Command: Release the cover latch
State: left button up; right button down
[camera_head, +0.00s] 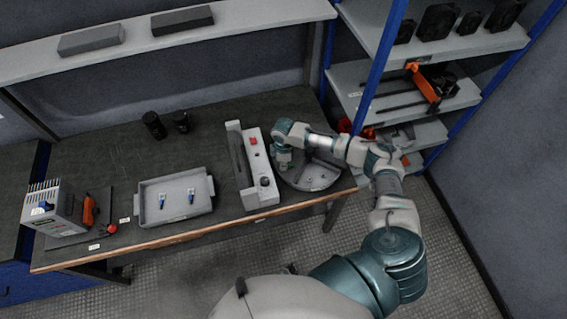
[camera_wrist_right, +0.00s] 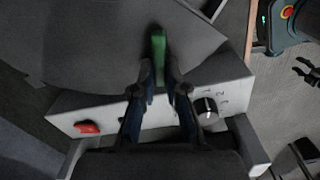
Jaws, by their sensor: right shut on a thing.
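The white control box (camera_head: 256,170) stands on the workbench with a red switch and a black knob on its top panel. A round grey cover (camera_head: 318,177) lies at its right side. In the wrist view the cover (camera_wrist_right: 100,40) fills the upper left. A green latch handle (camera_wrist_right: 158,46) stands at the edge of the cover. My right gripper (camera_wrist_right: 159,74) is shut on the green latch handle, with a dark finger on each side. In the head view my right gripper (camera_head: 284,158) is small and partly hidden by its wrist. A dark pronged shape at the wrist view's right edge may be my left gripper.
A grey tray (camera_head: 174,218) with two small blue-tipped parts lies left of the box. A power unit (camera_head: 48,207) and an orange tool (camera_head: 89,210) are further left. A blue-framed shelf (camera_head: 408,75) rises close behind my right arm.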

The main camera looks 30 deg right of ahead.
jog(key=shift+r+n+p, duration=0.1)
jog(key=shift+n+p, duration=0.3)
jog(key=c, duration=1.2)
grip_release()
notch_tip(320, 180, up, 12)
jog(key=shift+f, duration=0.2)
jog(key=shift+d, duration=0.1)
